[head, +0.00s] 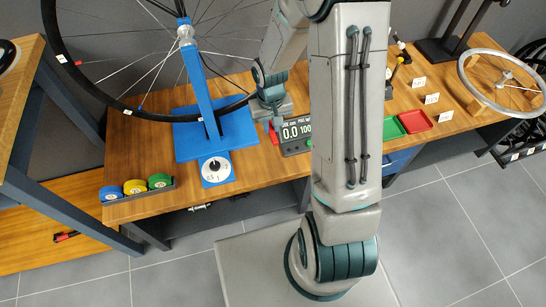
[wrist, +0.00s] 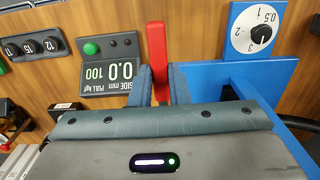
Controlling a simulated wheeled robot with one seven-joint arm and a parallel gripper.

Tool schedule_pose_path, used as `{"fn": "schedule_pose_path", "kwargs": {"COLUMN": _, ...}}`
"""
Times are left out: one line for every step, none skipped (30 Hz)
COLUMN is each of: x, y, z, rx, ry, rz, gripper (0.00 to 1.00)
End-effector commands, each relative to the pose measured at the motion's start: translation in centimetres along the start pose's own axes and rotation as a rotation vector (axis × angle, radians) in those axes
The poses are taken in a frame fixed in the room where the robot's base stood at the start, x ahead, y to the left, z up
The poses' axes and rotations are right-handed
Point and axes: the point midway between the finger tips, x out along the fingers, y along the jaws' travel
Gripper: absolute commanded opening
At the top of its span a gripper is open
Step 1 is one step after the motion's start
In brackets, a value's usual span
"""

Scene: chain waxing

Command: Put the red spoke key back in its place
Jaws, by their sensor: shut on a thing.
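The red spoke key (wrist: 157,45) is a flat red bar between the two grey-blue fingers of my gripper (wrist: 161,84). The fingers are shut on it, and its upper part sticks out beyond their tips. Their grip hides its other end. In the head view my gripper (head: 272,121) hangs over the workbench, just left of the display box, with a bit of the red key (head: 274,136) showing below it. I cannot tell whether the key touches anything. I cannot make out the key's place in either view.
The display box (head: 297,133) reads 0.0 and 100. The blue wheel stand (head: 240,129) with its dial (head: 217,170) and spoked wheel is at left. Three coloured rolls (head: 135,188) sit at the front left edge. Green (head: 393,128) and red (head: 415,121) trays lie right of my arm.

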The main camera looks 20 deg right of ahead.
Motion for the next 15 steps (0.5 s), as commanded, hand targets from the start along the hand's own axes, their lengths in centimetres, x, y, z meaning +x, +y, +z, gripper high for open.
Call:
{"fn": "schedule_pose_path", "kwargs": {"x": 2.4, "y": 0.0, "z": 0.3, "rx": 0.000, "ry": 0.001, "rz": 0.000, "gripper": 0.00}}
{"fn": "schedule_pose_path", "kwargs": {"x": 3.1, "y": 0.0, "z": 0.5, "rx": 0.000, "ry": 0.001, "rz": 0.000, "gripper": 0.00}}
{"fn": "schedule_pose_path", "kwargs": {"x": 3.9, "y": 0.0, "z": 0.7, "rx": 0.000, "ry": 0.001, "rz": 0.000, "gripper": 0.00}}
{"fn": "schedule_pose_path", "kwargs": {"x": 4.4, "y": 0.0, "z": 0.8, "rx": 0.000, "ry": 0.001, "rz": 0.000, "gripper": 0.00}}
{"fn": "schedule_pose_path", "kwargs": {"x": 5.0, "y": 0.0, "z": 1.0, "rx": 0.000, "ry": 0.001, "rz": 0.000, "gripper": 0.00}}
{"fn": "schedule_pose_path", "kwargs": {"x": 5.6, "y": 0.0, "z": 1.2, "rx": 0.000, "ry": 0.001, "rz": 0.000, "gripper": 0.00}}
{"fn": "schedule_pose_path", "kwargs": {"x": 6.0, "y": 0.0, "z": 1.3, "rx": 0.000, "ry": 0.002, "rz": 0.000, "gripper": 0.00}}
{"fn": "schedule_pose_path", "kwargs": {"x": 6.4, "y": 0.0, "z": 1.5, "rx": 0.000, "ry": 0.002, "rz": 0.000, "gripper": 0.00}}
{"fn": "schedule_pose_path", "kwargs": {"x": 6.9, "y": 0.0, "z": 1.6, "rx": 0.000, "ry": 0.002, "rz": 0.000, "gripper": 0.00}}
{"fn": "schedule_pose_path", "kwargs": {"x": 7.2, "y": 0.0, "z": 1.7, "rx": 0.000, "ry": 0.002, "rz": 0.000, "gripper": 0.00}}
{"fn": "schedule_pose_path", "kwargs": {"x": 7.4, "y": 0.0, "z": 1.8, "rx": 0.000, "ry": 0.002, "rz": 0.000, "gripper": 0.00}}
{"fn": "schedule_pose_path", "kwargs": {"x": 7.7, "y": 0.0, "z": 1.9, "rx": 0.000, "ry": 0.001, "rz": 0.000, "gripper": 0.00}}
{"fn": "schedule_pose_path", "kwargs": {"x": 7.8, "y": 0.0, "z": 2.0, "rx": 0.000, "ry": 0.001, "rz": 0.000, "gripper": 0.00}}
{"fn": "schedule_pose_path", "kwargs": {"x": 7.9, "y": 0.0, "z": 2.0, "rx": 0.000, "ry": 0.001, "rz": 0.000, "gripper": 0.00}}
{"fn": "schedule_pose_path", "kwargs": {"x": 8.0, "y": 0.0, "z": 2.1, "rx": 0.000, "ry": 0.001, "rz": 0.000, "gripper": 0.00}}
